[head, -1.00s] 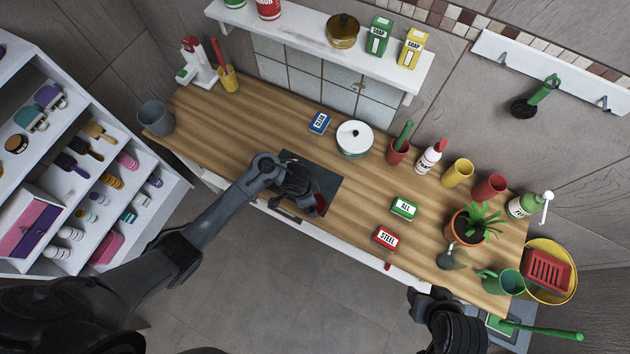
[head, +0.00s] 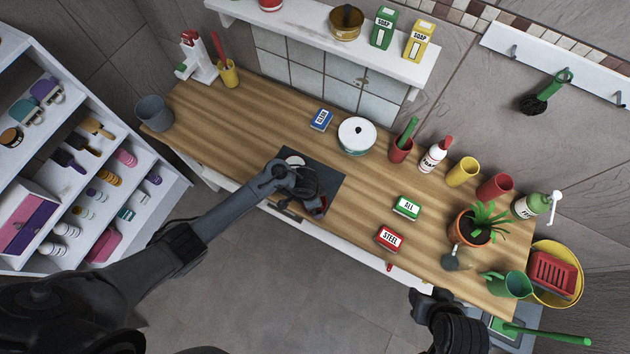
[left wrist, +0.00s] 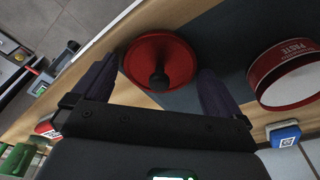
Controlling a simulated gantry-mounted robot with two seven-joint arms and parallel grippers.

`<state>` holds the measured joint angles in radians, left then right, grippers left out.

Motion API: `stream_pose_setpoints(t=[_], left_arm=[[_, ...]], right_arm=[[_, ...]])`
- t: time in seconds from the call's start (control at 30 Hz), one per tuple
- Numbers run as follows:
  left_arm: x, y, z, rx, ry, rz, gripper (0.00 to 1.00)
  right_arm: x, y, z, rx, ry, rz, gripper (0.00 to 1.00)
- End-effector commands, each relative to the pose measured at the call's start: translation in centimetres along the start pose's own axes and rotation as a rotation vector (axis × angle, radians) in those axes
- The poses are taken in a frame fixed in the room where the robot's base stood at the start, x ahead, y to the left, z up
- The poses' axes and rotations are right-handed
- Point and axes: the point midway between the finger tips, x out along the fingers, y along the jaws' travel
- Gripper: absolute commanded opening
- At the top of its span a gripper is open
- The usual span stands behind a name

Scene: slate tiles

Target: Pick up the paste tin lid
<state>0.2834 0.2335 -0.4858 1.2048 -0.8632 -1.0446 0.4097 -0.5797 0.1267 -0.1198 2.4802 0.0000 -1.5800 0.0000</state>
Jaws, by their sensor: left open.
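The paste tin lid is red with a black knob, and it lies on a dark mat (head: 328,170) near the counter's front edge. In the left wrist view the lid (left wrist: 178,52) sits between the two fingers of my left gripper (left wrist: 157,85), which is open. In the head view this gripper (head: 312,196) covers most of the lid, and a bit of red (head: 320,208) shows beside it.
On the wooden counter (head: 255,118) are a blue box (head: 321,120), a white pot (head: 357,136), a green box (head: 406,207) and a red box (head: 389,239). Cups, bottles and a plant (head: 482,222) crowd the right end. The left part of the counter is mostly clear.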

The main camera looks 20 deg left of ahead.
Motion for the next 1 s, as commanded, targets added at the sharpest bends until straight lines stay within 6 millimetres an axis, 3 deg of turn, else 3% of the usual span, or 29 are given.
stream_pose_setpoints(t=[0.03, 0.27, 0.67, 0.87, 1.0], left_arm=[[0.0, 0.0, 0.0, 0.0, 0.0, 0.0, 0.97], [0.0, 0.0, 0.0, 0.0, 0.0, 0.0, 0.62], [-0.5, 0.0, -0.1, 0.0, 0.001, 0.001, 0.61], [-2.3, 0.0, -0.4, 0.0, 0.002, 0.001, 0.61], [-4.7, 0.3, -1.0, 0.001, 0.004, 0.002, 0.61]], right_arm=[[0.0, 0.0, 0.0, 0.0, 0.0, 0.0, 0.52], [0.0, -0.1, 0.0, 0.002, 0.0, -0.002, 0.52], [-0.2, -0.2, -0.1, 0.009, 0.001, -0.008, 0.52], [-0.9, -0.2, -0.3, 0.009, 0.001, -0.008, 0.52], [-1.8, -0.2, -0.6, 0.009, 0.001, -0.008, 0.52]])
